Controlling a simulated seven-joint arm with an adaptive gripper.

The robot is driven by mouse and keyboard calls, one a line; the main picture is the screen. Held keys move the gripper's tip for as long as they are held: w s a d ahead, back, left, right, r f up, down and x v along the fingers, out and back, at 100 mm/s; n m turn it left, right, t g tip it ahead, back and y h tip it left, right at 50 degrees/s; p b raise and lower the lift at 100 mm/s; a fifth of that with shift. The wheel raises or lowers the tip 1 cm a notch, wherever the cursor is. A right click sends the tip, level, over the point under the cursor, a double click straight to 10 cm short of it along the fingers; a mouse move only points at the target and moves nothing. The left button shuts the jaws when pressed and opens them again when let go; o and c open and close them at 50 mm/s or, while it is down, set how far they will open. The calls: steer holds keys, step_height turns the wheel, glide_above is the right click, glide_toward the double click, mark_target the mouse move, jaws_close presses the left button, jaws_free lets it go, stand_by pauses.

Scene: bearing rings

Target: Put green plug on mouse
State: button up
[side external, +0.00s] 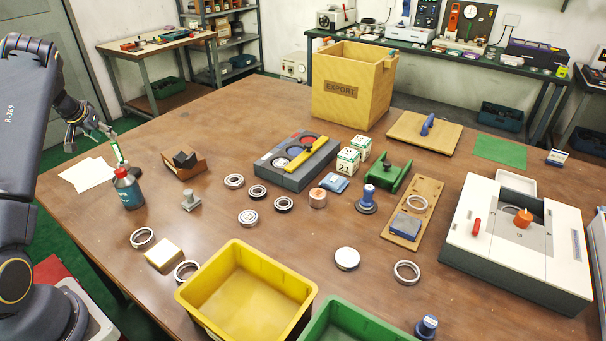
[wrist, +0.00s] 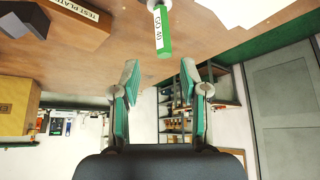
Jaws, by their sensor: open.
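A green and white plug (wrist: 163,30) with a "GO 40" label shows in the wrist view, ahead of my gripper (wrist: 160,78). In the side external view the plug (side external: 118,153) appears upright near the blue bottle, partly overlapped with it. My gripper (side external: 90,135) is open and empty at the table's left edge, its two teal-padded fingers apart. The plug lies beyond the fingertips, not between them. I cannot make out anything clearly a mouse in either view.
The dark blue bottle (side external: 128,190) stands close to the plug. White papers (side external: 88,174) lie left of it. A brown block (side external: 184,170) with a black piece on top is to the right. Several rings, a yellow bin (side external: 245,285) and a green bin (side external: 350,322) occupy the front.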

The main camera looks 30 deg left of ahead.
steer(key=w+d+r+t+y, duration=0.2)
steer(key=d+r, duration=0.6)
steer(key=r, duration=0.5)
steer(key=w+d+r+t+y, duration=0.3)
steer(key=d+r, duration=0.5)
steer(key=r, duration=0.4)
steer(key=s+d+f+m+g+h, duration=0.1)
steer(key=s+d+f+m+h, duration=0.1)
steer(key=s+d, duration=0.5)
steer(key=s+d+f+m+g+h, duration=0.2)
steer(key=s+d, duration=0.5)
steer(key=d, duration=0.9)
steer(key=s+d+f+m+g+h, duration=0.1)
steer(key=s+d+f+m+h, duration=0.2)
steer(key=s+d, duration=0.4)
steer(key=d+h, duration=0.1)
steer(key=d, duration=0.3)
steer(key=shift+s+d+f+g+h, duration=0.15)
steer(key=shift+d+f+g+h, duration=0.15)
steer(key=shift+d+g+h, duration=0.1)
